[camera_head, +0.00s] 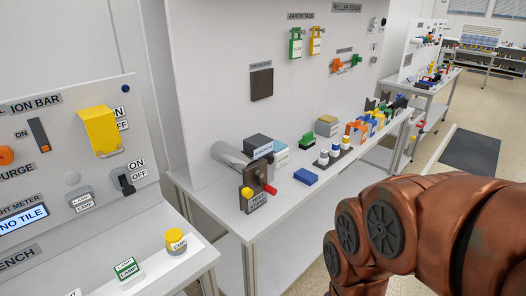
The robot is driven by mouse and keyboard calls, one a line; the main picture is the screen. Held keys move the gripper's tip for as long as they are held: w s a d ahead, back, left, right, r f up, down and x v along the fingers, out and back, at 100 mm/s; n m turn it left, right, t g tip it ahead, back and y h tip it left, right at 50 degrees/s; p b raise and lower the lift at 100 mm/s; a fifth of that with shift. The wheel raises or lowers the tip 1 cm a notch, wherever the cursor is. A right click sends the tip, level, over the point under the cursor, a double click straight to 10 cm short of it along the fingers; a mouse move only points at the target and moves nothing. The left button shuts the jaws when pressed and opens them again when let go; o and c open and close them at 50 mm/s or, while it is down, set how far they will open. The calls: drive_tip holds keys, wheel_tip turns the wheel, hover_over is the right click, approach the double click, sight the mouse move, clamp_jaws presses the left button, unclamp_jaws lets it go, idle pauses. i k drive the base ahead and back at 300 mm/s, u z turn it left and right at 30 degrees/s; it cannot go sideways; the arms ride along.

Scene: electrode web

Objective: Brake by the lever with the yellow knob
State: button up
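A lever with a yellow knob (247,192) is on the front of a dark brown upright plate (259,178) on the white bench in the middle. A red knob (270,189) is beside it on the right, on the same plate. The plate stands at the end of a grey roller (230,155). A small label is at the foot of the plate, too small to read surely. The lever's arm is mostly hidden behind its knob. My gripper is out of view; only my copper-coloured arm shows at the lower right, apart from the lever.
On the left, a panel with a yellow cover (99,130) and switches stands above another bench. A dark floor mat (470,149) lies at the right.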

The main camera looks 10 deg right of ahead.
sight(244, 193)
drive_tip(key=u, duration=2.6)
drive_tip(key=k, duration=0.4)
drive_tip(key=z, duration=0.8)
